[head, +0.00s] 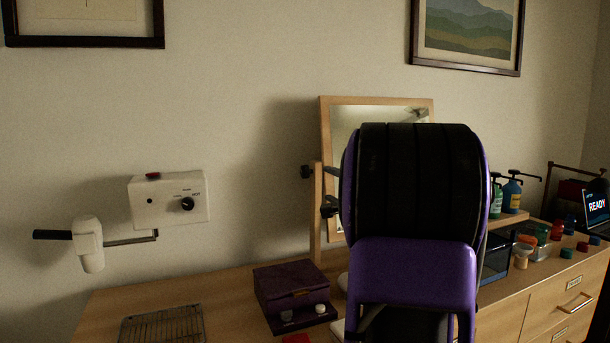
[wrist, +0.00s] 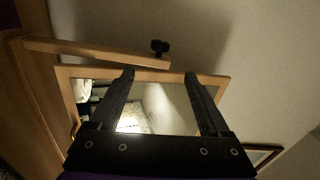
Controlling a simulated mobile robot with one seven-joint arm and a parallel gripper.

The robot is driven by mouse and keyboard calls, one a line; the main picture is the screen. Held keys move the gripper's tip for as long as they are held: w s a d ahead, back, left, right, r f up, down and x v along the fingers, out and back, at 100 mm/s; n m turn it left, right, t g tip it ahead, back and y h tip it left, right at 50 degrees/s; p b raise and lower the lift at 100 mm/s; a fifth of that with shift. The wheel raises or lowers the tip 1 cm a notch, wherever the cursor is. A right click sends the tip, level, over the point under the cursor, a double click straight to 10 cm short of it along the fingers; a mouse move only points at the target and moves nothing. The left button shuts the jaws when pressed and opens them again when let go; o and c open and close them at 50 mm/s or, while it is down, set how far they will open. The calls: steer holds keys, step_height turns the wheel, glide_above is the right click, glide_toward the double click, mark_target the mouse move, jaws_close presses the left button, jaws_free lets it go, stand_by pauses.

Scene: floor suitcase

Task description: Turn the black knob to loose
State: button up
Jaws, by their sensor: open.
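A small black knob (head: 306,171) sits on the outer left side of the wooden post (head: 316,225) that holds the wood-framed mirror (head: 325,135). In the wrist view the knob (wrist: 160,47) stands out beyond the post (wrist: 100,52), roughly in line with the gap between my fingers. My gripper (wrist: 159,75) is open and empty, its two black fingers apart over the mirror. The knob is beyond the fingertips and apart from them. In the head view my purple and black arm hides much of the mirror and most of the gripper. No loose marking is readable.
A white wall box (head: 150,211) carries another black dial (head: 187,204) and a red button. A purple box (head: 288,292) and a wire rack (head: 162,326) are on the wooden dresser. Bottles and small coloured items stand at the right.

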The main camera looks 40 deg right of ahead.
mark_target(308, 173)
steer(key=p+x, duration=0.2)
steer(key=x, duration=1.4)
steer(key=shift+w+p, duration=0.35)
steer(key=shift+w, duration=0.1)
jaws_close()
steer(key=shift+r, duration=0.15)
